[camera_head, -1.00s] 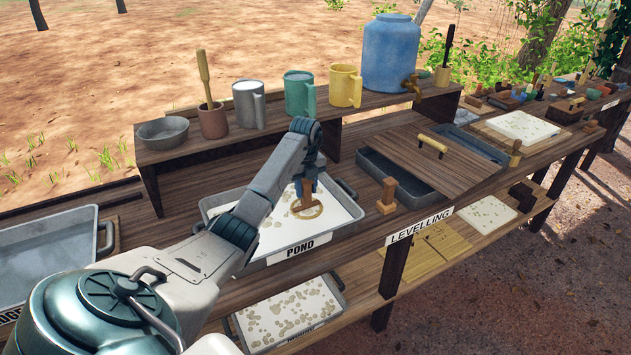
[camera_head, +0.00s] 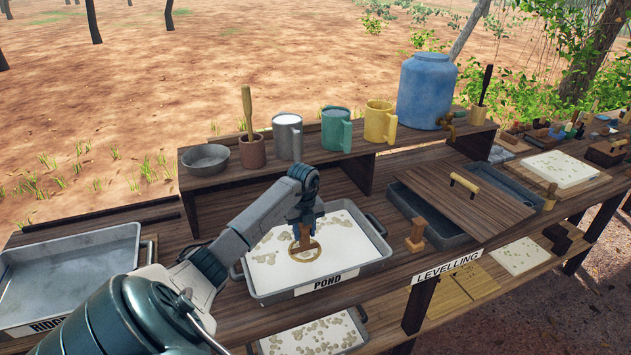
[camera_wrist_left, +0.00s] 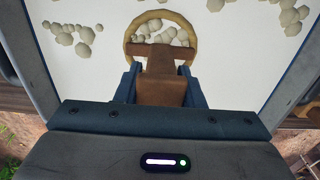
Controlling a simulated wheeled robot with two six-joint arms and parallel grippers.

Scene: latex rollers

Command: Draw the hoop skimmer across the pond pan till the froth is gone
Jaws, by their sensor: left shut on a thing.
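The pond pan (camera_head: 262,289) is a grey metal tray of white liquid, labelled POND, on the bench. Patches of beige froth (camera_head: 270,241) float on it, mostly at the left and far side; more froth (camera_wrist_left: 72,32) shows in the left wrist view. The hoop skimmer (camera_head: 304,258) has a tan ring and a brown wooden handle. My left gripper (camera_head: 306,218) is shut on the handle (camera_wrist_left: 160,85), with the ring low at the liquid. In the left wrist view, several froth lumps (camera_wrist_left: 165,32) lie inside the ring (camera_wrist_left: 131,32). My right gripper is not in view.
A shelf behind the pan holds a bowl (camera_head: 206,158), a mortar (camera_head: 252,152), mugs (camera_head: 337,130) and a blue water barrel (camera_head: 425,90). A wooden block stamp (camera_head: 416,238) stands right of the pan, near a lidded trough (camera_head: 465,192). Another metal pan (camera_head: 70,275) sits left.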

